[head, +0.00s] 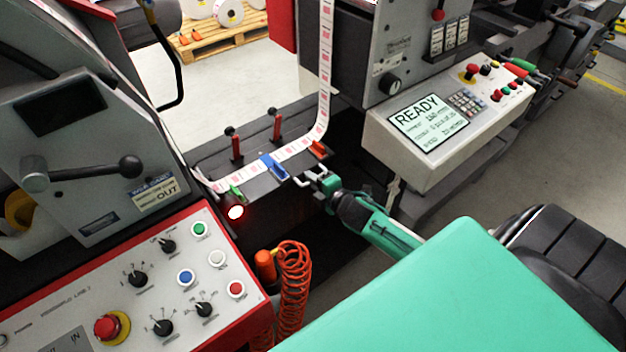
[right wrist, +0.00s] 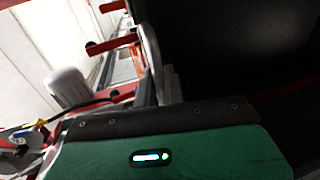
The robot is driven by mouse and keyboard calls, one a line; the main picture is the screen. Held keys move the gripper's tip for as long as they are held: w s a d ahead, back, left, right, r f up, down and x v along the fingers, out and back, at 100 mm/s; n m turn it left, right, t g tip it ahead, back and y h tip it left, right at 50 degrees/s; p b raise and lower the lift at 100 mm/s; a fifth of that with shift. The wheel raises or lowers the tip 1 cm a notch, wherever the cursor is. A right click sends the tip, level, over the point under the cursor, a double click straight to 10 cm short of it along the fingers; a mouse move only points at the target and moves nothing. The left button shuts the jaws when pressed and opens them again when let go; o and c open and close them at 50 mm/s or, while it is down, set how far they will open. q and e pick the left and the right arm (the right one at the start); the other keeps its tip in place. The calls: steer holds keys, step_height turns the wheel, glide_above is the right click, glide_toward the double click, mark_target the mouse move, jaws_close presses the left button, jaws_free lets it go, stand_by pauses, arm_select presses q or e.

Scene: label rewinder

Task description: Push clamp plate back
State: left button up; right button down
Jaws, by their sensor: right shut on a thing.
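A dark plate (head: 258,190) lies under the printed label strip (head: 299,146), between the two machine halves. I take it for the clamp plate, but cannot tell for certain. A pale bent metal handle (head: 289,181) sticks out at its front edge. My right gripper (head: 312,180) is at this edge, shut on the handle, with the arm coming from the lower right. In the right wrist view the curved metal handle (right wrist: 151,62) rises at the jaws; the fingertips are hard to make out. My left gripper is in neither view.
Two red levers (head: 236,145) stand behind the strip, with blue (head: 273,166), green and orange pieces along it. The READY console (head: 428,122) stands close on the right.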

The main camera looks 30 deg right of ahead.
mark_target(283, 150)
steer(key=r+x, duration=0.1)
steer(key=x, duration=0.3)
steer(key=b+x, duration=0.1)
steer(key=x, duration=0.4)
steer(key=r+b+x, duration=0.1)
steer(key=x, duration=0.4)
steer(key=shift+w+a+r, duration=0.1)
steer(key=shift+w+r, duration=0.2)
steer(key=shift+r, duration=0.05)
steer(key=shift+w+r, duration=0.1)
steer(key=shift+r, duration=0.15)
steer(key=c, duration=1.6)
jaws_free()
steer(key=shift+w, duration=0.1)
steer(key=shift+c, duration=0.2)
steer(key=shift+w+f, duration=0.1)
steer(key=shift+f, duration=0.1)
steer(key=shift+s+r, duration=0.1)
steer(key=shift+s, duration=0.35)
steer(key=v, duration=1.1)
steer(key=shift+s+b, duration=0.35)
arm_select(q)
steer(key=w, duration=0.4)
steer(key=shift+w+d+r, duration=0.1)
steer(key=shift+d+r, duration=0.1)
arm_select(e)
steer(key=shift+s+r, duration=0.25)
steer(key=shift+s, duration=0.25)
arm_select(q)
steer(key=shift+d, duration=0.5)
